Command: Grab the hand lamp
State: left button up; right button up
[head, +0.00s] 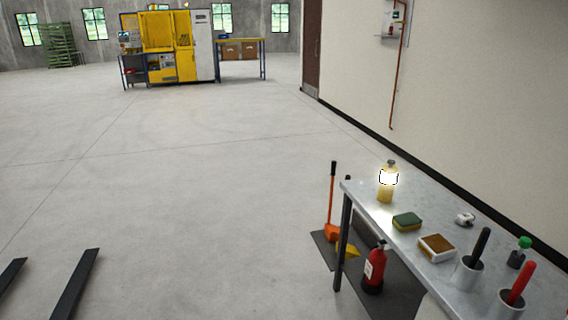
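The hand lamp (386,193) stands upright near the far left corner of the metal table (405,222) at the right of the head view. It has a yellowish body, a brightly glowing middle and a grey top. Nothing is touching it from the side, and its whole height shows. Neither of my grippers is in the head view.
On the table are a green-yellow sponge (407,221), a brown-topped block (436,247), a small white item (464,219), two cups with handles and a green-capped bottle (519,252). A fire extinguisher (374,270) stands below. Two dark bars (75,286) lie lower left. Open floor fills the middle.

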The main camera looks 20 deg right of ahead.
aim_at(388, 180)
jog(key=u, duration=0.15)
jog(key=i, duration=1.95)
jog(key=z, duration=0.65)
